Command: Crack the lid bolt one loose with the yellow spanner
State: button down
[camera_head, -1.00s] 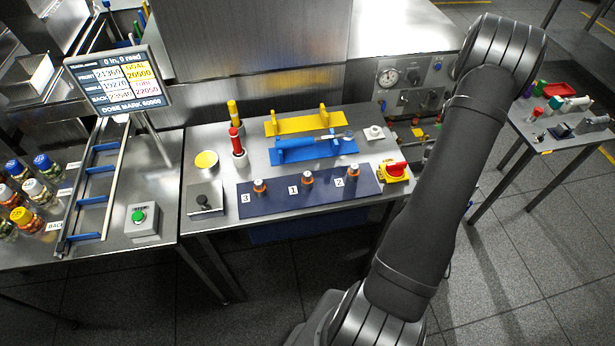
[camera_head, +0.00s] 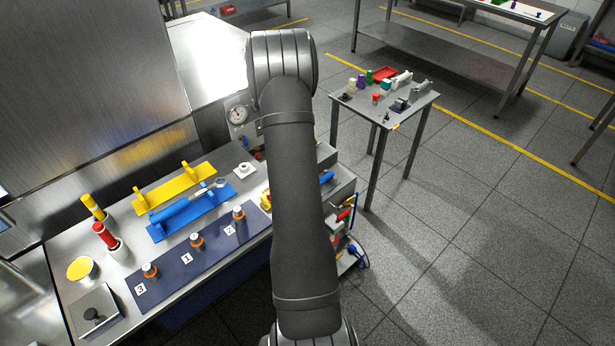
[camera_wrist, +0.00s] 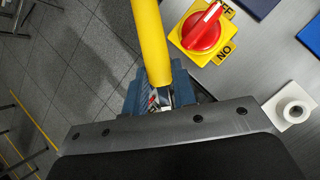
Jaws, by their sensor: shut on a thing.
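My gripper (camera_wrist: 160,98) is shut on a yellow bar (camera_wrist: 151,40), taken as the yellow spanner's handle, which runs up out of the top of the wrist view. The spanner's working end is not in view. In the head view my arm hides the gripper and the spanner. The yellow rack (camera_head: 174,190) on the bench is empty. I cannot tell whether that is lid bolt one.
A red rotary switch on a yellow plate (camera_wrist: 203,30) is close right of the spanner. A white ring-shaped part (camera_wrist: 291,106) sits farther right. The blue rack (camera_head: 160,232) holds a blue tool (camera_head: 180,209). A side table (camera_head: 420,98) holds small items. Floor between is open.

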jog(key=shift+n+h, duration=0.4)
jog(key=shift+n, duration=0.4)
jog(key=s+a, duration=0.2)
jog(key=s+a+r, duration=0.1)
jog(key=s+a, duration=0.1)
jog(key=a, duration=0.1)
jog(key=s+a+r, duration=0.1)
jog(key=s+a, duration=0.1)
jog(key=s, duration=0.1)
jog(key=shift+a, duration=0.15)
jog(key=s+a+r+n, duration=0.1)
jog(key=s+a, duration=0.1)
jog(key=s, duration=0.6)
jog(key=s+a+r+n+t+h, duration=0.1)
jog(key=s+a+r+n, duration=0.1)
jog(key=s, duration=0.6)
jog(key=s+a+r+n+t+h, duration=0.1)
jog(key=s+a, duration=0.3)
jog(key=s, duration=0.5)
jog(key=shift+a+r+n, duration=0.15)
jog(key=shift+a+n, duration=0.1)
jog(key=shift+n, duration=0.05)
jog(key=shift+s, duration=0.15)
jog(key=shift+f, duration=2.95)
jog(key=shift+f, duration=1.5)
jog(key=shift+d, duration=0.1)
